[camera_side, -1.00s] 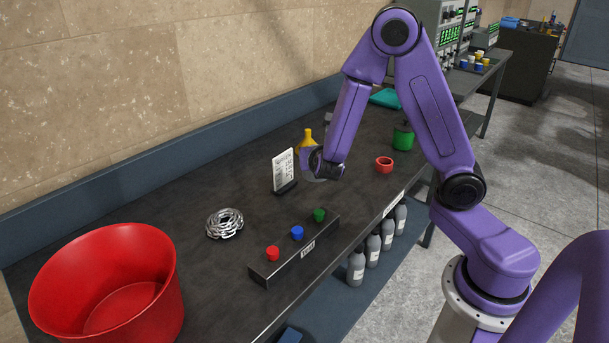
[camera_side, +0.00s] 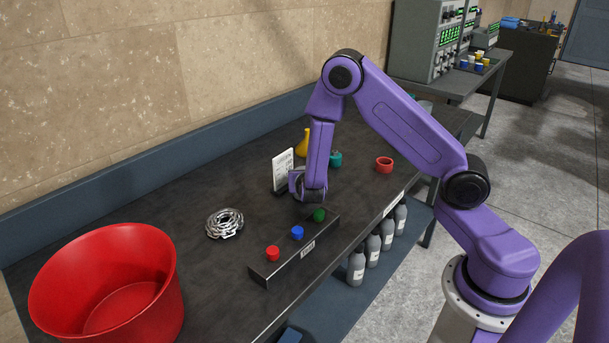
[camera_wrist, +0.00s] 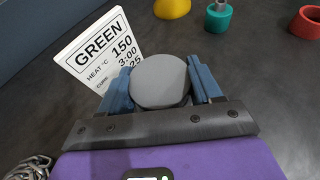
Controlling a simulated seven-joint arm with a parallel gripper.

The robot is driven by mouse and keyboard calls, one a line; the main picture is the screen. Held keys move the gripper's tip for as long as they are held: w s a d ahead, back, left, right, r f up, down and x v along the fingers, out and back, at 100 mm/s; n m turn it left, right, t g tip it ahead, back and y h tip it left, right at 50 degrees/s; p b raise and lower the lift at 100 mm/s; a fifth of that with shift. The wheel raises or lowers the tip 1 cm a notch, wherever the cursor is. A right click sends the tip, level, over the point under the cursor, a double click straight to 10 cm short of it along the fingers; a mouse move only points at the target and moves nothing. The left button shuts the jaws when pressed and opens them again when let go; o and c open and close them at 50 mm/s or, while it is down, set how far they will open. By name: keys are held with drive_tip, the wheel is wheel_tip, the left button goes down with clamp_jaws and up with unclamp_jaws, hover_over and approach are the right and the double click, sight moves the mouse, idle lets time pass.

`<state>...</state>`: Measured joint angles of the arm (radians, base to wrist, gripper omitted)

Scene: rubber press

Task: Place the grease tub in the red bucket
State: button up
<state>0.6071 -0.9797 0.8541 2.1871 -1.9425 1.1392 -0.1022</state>
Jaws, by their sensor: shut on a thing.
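The grease tub, showing as a round grey top (camera_wrist: 160,82), sits between the two blue fingers of my gripper (camera_wrist: 161,88) in the wrist view. My gripper is shut on it. In the side view, my gripper (camera_side: 308,192) is just above the bench, beside the sign and behind the button box; the tub is hard to make out there. The red bucket (camera_side: 60,268) is large, open and empty-looking, at the near left of the bench, well away from my gripper.
A white sign (camera_side: 283,170) reading GREEN stands close to my gripper. A button box (camera_side: 290,258) with red, blue and green buttons lies in front. A silver coiled chain (camera_side: 224,223) lies between gripper and bucket. A yellow object, a teal object (camera_side: 335,159) and a red ring (camera_side: 384,165) stand behind.

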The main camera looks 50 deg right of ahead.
drive_tip(key=shift+f, duration=0.1)
drive_tip(key=o, duration=1.3)
drive_tip(key=v, duration=1.2)
drive_tip(key=s+a+r+m+g+y, duration=0.1)
drive_tip(key=s+m+g+y, duration=0.1)
drive_tip(key=s+m, duration=0.2)
drive_tip(key=s+a+r+m+g+y, duration=0.1)
drive_tip(key=s+r+m+g, duration=0.1)
drive_tip(key=s, duration=0.7)
drive_tip(key=s+a+r+m+g+y, duration=0.1)
drive_tip(key=s+r+m+g+y, duration=0.1)
drive_tip(key=s+m, duration=0.4)
drive_tip(key=shift+s+a+g+y, duration=0.25)
drive_tip(key=shift+s+g+y, duration=0.1)
drive_tip(key=shift+g, duration=0.35)
drive_tip(key=shift+o, duration=1)
drive_tip(key=s+a+r+m+g+y, duration=0.1)
drive_tip(key=s+a+r+m+y, duration=0.1)
drive_tip(key=s+a+y, duration=0.2)
drive_tip(key=s, duration=0.3)
drive_tip(key=shift+r+g, duration=0.25)
drive_tip(key=shift+g, duration=0.15)
